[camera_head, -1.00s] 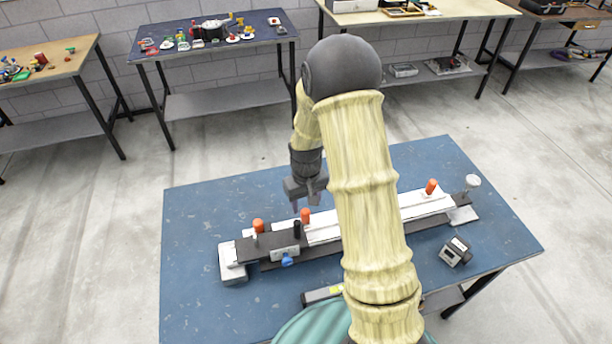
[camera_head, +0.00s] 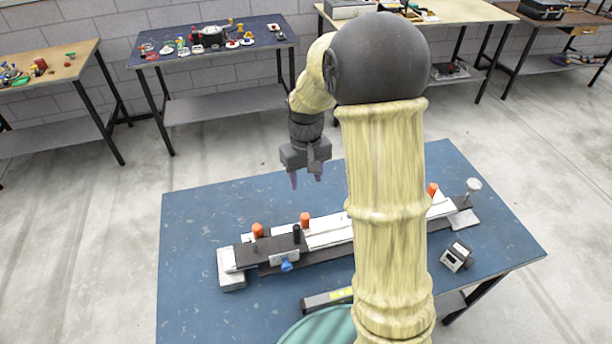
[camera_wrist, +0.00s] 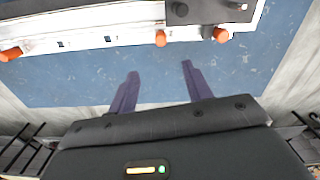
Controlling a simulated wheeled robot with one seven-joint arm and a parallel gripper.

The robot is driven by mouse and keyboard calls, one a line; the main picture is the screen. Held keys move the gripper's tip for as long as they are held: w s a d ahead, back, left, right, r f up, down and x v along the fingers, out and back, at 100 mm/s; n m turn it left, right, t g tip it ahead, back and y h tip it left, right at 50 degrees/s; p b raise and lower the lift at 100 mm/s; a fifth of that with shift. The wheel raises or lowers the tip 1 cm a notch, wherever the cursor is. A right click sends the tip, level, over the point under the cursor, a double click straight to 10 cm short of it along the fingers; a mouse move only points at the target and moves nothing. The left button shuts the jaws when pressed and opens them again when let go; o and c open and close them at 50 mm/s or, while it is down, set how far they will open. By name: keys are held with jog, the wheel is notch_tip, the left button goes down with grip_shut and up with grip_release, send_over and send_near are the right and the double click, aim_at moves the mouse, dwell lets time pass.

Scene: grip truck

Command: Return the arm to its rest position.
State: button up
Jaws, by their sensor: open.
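My gripper (camera_head: 306,180) hangs in the air above the far part of the blue table (camera_head: 200,300), fingers pointing down. In the wrist view my gripper (camera_wrist: 160,82) shows two dark purple fingers wide apart with nothing between them. A long black and white rail assembly (camera_head: 330,230) with orange knobs (camera_head: 305,219) lies on the table below and nearer than the gripper. It also crosses the top of the wrist view (camera_wrist: 110,38). My arm hides part of the rail's right half in the head view.
A small grey box device (camera_head: 457,256) sits at the table's right. A dark bar with a yellow label (camera_head: 328,299) lies near the front. Side tables with small items, such as the dark blue one (camera_head: 160,58), stand along the wall. Floor between them is clear.

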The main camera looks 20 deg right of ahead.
dwell(0.7)
jog(key=s+r+m+t, duration=0.1)
jog(key=s+t, duration=0.1)
jog(key=s, duration=1.3)
jog(key=shift+r+m+t, duration=0.25)
jog(key=shift+m+t, duration=0.05)
jog(key=shift+m, duration=0.1)
jog(key=shift+s, duration=0.15)
